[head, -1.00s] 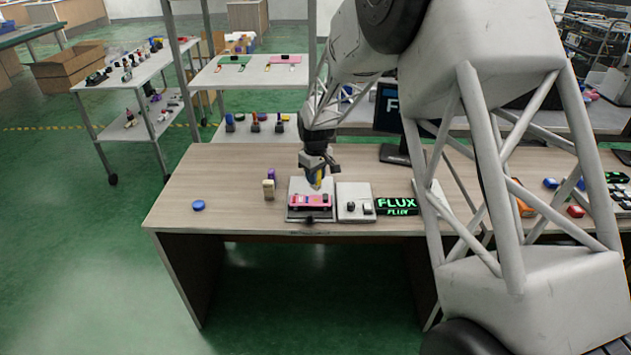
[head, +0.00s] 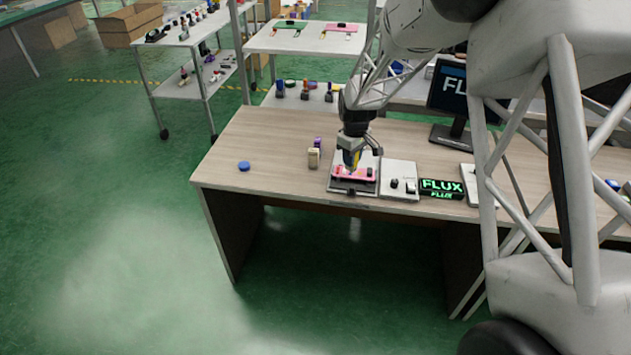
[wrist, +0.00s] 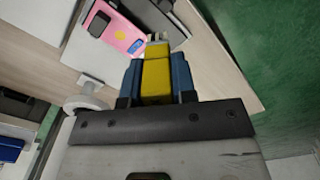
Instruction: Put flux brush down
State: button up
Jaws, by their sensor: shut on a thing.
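My gripper (head: 353,158) is shut on the flux brush, a yellow-bodied tool that shows as a small yellow patch (head: 355,159) in the head view. In the wrist view the yellow brush body (wrist: 156,78) stands between the two blue fingers, with a pale tip pointing away from the gripper. The gripper is over a pink board (head: 366,174) lying on a grey fixture plate. The pink board (wrist: 118,34) also shows beyond the brush tip in the wrist view. I cannot tell whether the tip touches it.
A beige block (head: 314,158) and a purple item (head: 317,142) stand left of the plate. A blue disc (head: 244,166) lies farther left. A white switch panel (head: 400,183) and a green-lit FLUX sign (head: 442,187) stand to the right. The left part of the desk (head: 262,145) is mostly clear.

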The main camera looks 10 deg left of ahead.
jog(key=s+a+f+n, duration=0.2)
jog(key=s+a+n, duration=0.1)
jog(key=s, duration=0.3)
jog(key=s+a+f+n, duration=0.3)
jog(key=s+a+n, duration=0.1)
jog(key=s, duration=0.2)
jog(key=shift+s+a, duration=0.15)
jog(key=shift+a, duration=0.05)
jog(key=w+a, duration=0.2)
jog(key=w, duration=0.3)
jog(key=w+a+f, duration=0.1)
jog(key=w+a, duration=0.1)
jog(key=w, duration=0.2)
jog(key=w+a, duration=0.2)
jog(key=w, duration=0.3)
jog(key=shift+w+a+f, duration=0.2)
jog(key=shift+w+a, duration=0.1)
jog(key=shift+f, duration=0.1)
jog(key=shift+f, duration=1.65)
jog(key=shift+f, duration=0.15)
jog(key=o, duration=0.9)
notch_tip(320, 180, up, 12)
jog(key=shift+r, duration=0.2)
